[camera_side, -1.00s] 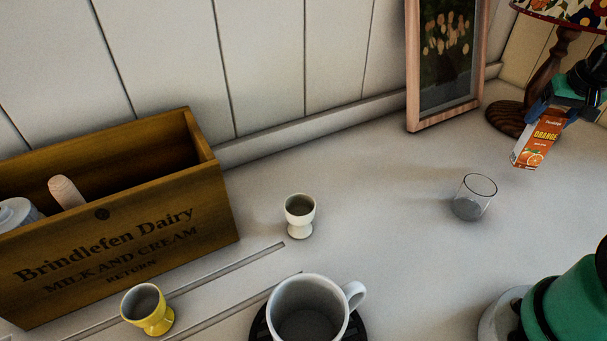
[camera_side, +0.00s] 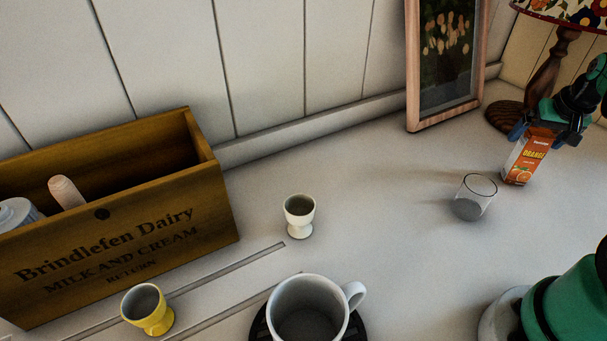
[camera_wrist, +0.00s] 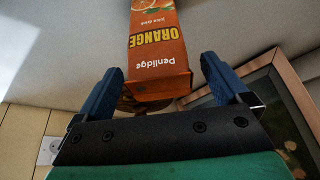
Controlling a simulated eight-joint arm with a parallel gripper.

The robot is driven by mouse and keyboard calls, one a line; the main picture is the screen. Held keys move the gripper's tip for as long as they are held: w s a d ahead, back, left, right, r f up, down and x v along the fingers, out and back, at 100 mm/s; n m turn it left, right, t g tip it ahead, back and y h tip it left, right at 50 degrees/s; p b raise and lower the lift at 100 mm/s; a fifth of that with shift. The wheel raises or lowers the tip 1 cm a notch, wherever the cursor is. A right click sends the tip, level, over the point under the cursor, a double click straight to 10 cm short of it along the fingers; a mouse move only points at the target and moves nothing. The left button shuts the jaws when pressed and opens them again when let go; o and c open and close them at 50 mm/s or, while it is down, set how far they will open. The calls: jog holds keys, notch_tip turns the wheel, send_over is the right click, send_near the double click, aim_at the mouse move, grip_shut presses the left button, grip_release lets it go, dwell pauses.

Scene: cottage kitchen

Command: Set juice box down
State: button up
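The orange juice box (camera_side: 526,158) stands upright, or nearly so, on the pale counter, just behind and right of the clear glass. In the wrist view the juice box (camera_wrist: 157,45) lies between my two blue fingers, its lettering upside down. My gripper (camera_side: 541,133) is at the top of the box. In the wrist view my gripper (camera_wrist: 162,75) is open, with a narrow gap on the right of the box and a very thin one on the left. The bottom of the box is out of the wrist view.
A clear glass (camera_side: 474,197) stands close to the box. A lamp (camera_side: 548,70) and a picture frame (camera_side: 413,70) are behind. A white egg cup (camera_side: 299,216), white mug (camera_side: 308,308), yellow egg cup (camera_side: 148,309) and wooden crate (camera_side: 120,235) stand to the left. The counter's middle is clear.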

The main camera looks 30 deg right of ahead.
jog(key=v, duration=1.2)
jog(key=w+a+f+n+t+y, duration=0.1)
jog(key=w+a+f+n, duration=0.1)
jog(key=a, duration=0.6)
jog(key=w+a+f+n+t+y, duration=0.1)
jog(key=w+a+f+n, duration=0.1)
jog(key=a, duration=0.6)
jog(key=w+a+f+n+t+y, duration=0.1)
jog(key=w+a+n, duration=0.3)
jog(key=a, duration=0.5)
jog(key=shift+w+f+n+t, duration=0.2)
jog(key=shift+f+n+t, duration=0.25)
jog(key=shift+n+t, duration=0.05)
